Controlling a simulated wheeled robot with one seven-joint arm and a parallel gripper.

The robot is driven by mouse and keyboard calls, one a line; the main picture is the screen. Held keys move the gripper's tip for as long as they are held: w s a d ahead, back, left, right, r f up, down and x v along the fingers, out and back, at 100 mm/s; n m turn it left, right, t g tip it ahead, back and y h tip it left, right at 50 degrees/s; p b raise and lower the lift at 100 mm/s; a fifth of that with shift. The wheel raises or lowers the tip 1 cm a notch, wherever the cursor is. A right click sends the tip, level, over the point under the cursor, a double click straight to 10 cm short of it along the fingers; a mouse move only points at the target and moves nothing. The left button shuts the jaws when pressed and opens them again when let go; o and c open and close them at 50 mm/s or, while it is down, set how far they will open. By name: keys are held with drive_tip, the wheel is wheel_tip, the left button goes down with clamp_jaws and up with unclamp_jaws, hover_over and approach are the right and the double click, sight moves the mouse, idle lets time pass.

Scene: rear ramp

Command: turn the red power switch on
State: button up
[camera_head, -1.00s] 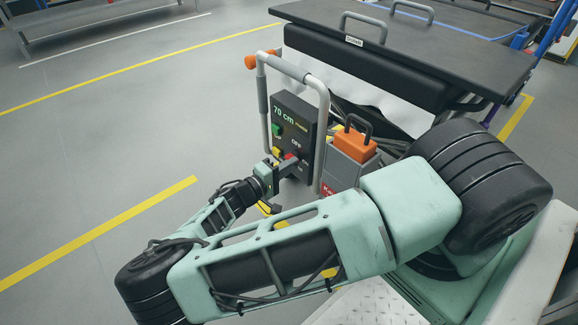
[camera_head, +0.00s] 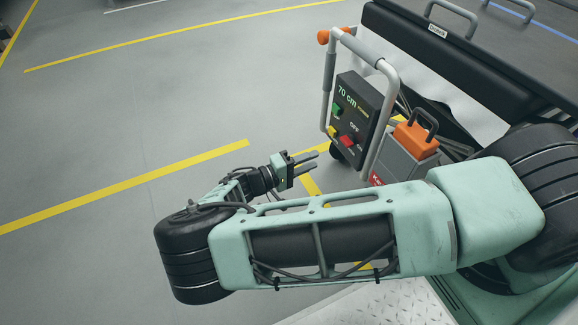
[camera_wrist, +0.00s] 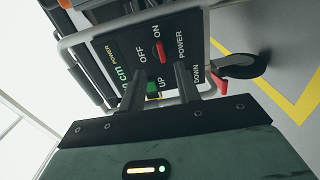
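The red power switch (camera_head: 348,141) is on the dark control panel (camera_head: 375,98) of the lift cart, below the OFF label. In the wrist view the red switch (camera_wrist: 160,53) lies between the OFF and ON labels. I cannot tell which way it is tipped. My gripper (camera_head: 312,162) is left of and a little below the panel, apart from it. In the wrist view my gripper (camera_wrist: 160,72) has two fingers with a gap between them and nothing held. The fingers partly cover the panel's lower part.
A green UP button (camera_head: 338,110) and yellow button (camera_head: 332,131) sit near the switch. A grey tube handle (camera_head: 384,115) frames the panel. An orange-topped box (camera_head: 414,137) stands right of it. The floor left of the cart is clear.

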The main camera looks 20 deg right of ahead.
drive_tip(key=a, duration=0.6)
drive_tip(key=shift+a, duration=0.15)
drive_tip(key=shift+s, duration=0.1)
drive_tip(key=s+a+r+n+y, duration=0.35)
drive_tip(key=s+r+y, duration=0.65)
drive_tip(key=r, duration=0.4)
drive_tip(key=s+a+r+n+y, duration=0.35)
drive_tip(key=s+r+y, duration=0.65)
drive_tip(key=r, duration=0.4)
wheel_tip(320, 180, up, 35)
drive_tip(key=s+h+p, duration=0.1)
drive_tip(key=p, duration=3.3)
drive_tip(key=shift+s+d+f+g, duration=0.15)
drive_tip(key=shift+s+d+g, duration=0.1)
drive_tip(key=shift+s+g, duration=0.1)
